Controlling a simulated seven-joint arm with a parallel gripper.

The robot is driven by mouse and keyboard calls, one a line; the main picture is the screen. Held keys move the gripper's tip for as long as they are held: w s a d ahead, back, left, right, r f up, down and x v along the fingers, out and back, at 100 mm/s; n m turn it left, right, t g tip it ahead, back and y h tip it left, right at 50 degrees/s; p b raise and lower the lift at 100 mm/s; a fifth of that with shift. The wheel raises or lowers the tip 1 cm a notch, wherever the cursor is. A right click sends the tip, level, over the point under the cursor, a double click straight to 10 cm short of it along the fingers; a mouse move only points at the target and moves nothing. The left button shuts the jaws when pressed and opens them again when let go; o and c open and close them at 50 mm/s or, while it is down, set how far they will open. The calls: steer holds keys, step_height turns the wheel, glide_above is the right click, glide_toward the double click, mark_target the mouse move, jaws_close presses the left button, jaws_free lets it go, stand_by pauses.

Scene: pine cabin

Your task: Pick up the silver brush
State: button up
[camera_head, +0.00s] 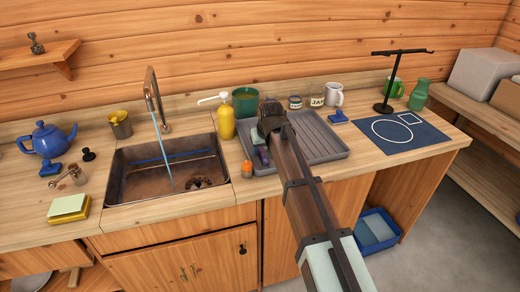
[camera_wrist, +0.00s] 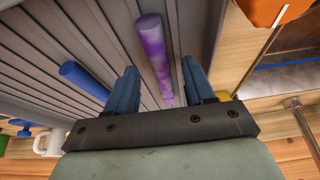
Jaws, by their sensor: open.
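My gripper (camera_head: 270,118) is over the left part of the grey ribbed tray (camera_head: 325,150), seen from behind in the head view. In the wrist view its two blue fingers (camera_wrist: 158,66) are apart with nothing clasped. A mottled purple rod (camera_wrist: 154,50) lies beyond and between the fingers, over the tray's ribs. A purple piece (camera_head: 263,155) also shows beside my arm in the head view. A blue rod (camera_wrist: 84,78) lies left of the fingers in the wrist view. I cannot make out a clearly silver brush; my arm hides part of the tray.
An orange-topped item (camera_head: 247,169) stands at the tray's left front corner. The sink (camera_head: 130,205) with running water and a yellow pump bottle (camera_head: 226,124) are left. A white mug (camera_head: 334,95), jars and a black stand (camera_head: 385,105) are behind and right.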

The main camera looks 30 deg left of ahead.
steer(key=shift+w+a+f, duration=0.1)
steer(key=shift+f, duration=0.35)
jaws_close()
